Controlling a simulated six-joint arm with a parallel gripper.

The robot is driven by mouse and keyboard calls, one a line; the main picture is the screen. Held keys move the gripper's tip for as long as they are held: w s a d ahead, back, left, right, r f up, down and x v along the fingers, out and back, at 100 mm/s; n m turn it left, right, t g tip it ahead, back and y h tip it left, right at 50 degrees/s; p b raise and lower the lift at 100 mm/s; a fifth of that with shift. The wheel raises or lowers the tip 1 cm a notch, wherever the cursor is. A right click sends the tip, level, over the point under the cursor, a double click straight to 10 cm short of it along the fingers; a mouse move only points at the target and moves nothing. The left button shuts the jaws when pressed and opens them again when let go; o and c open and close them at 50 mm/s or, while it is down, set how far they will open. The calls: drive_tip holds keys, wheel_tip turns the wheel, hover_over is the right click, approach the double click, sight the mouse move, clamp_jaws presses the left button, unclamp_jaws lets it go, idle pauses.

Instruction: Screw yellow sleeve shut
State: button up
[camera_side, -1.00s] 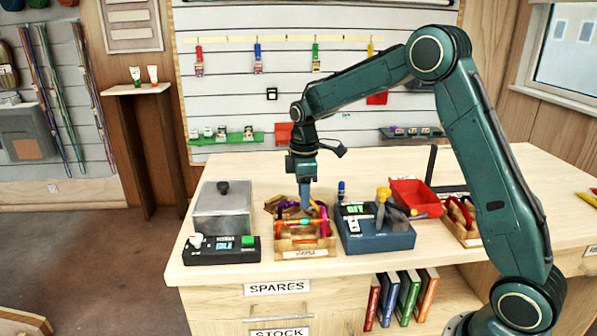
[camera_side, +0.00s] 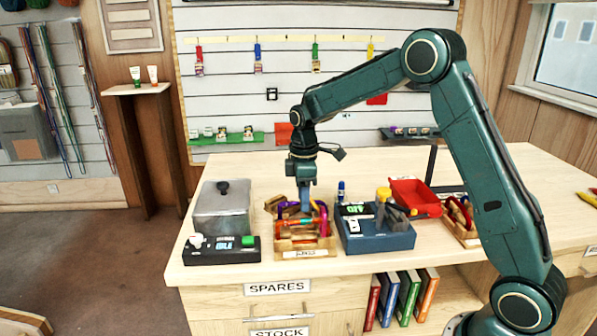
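My gripper (camera_side: 306,207) points straight down into a small wooden tray (camera_side: 305,254) with a white label on its front. A purple loop (camera_side: 324,213) and an orange-red bar (camera_side: 307,222), apparently parts of carabiners, stand in the tray around my fingertips. The fingers are small and partly hidden among these parts, so I cannot tell whether they are open or shut, or touching anything. I cannot clearly make out a yellow sleeve in the tray.
A grey metal box (camera_side: 221,212) and a control panel (camera_side: 221,251) stand left of the tray. A blue device (camera_side: 377,238) with a yellow-topped part (camera_side: 383,193) stands close on the right. A red bin (camera_side: 413,195) is behind it. The bench's back left is clear.

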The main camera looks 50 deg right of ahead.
drive_tip(key=shift+f, duration=0.75)
drive_tip(key=shift+s+a, duration=0.95)
drive_tip(key=shift+r, duration=0.1)
wheel_tip(320, 180, up, 10)
idle(0.9)
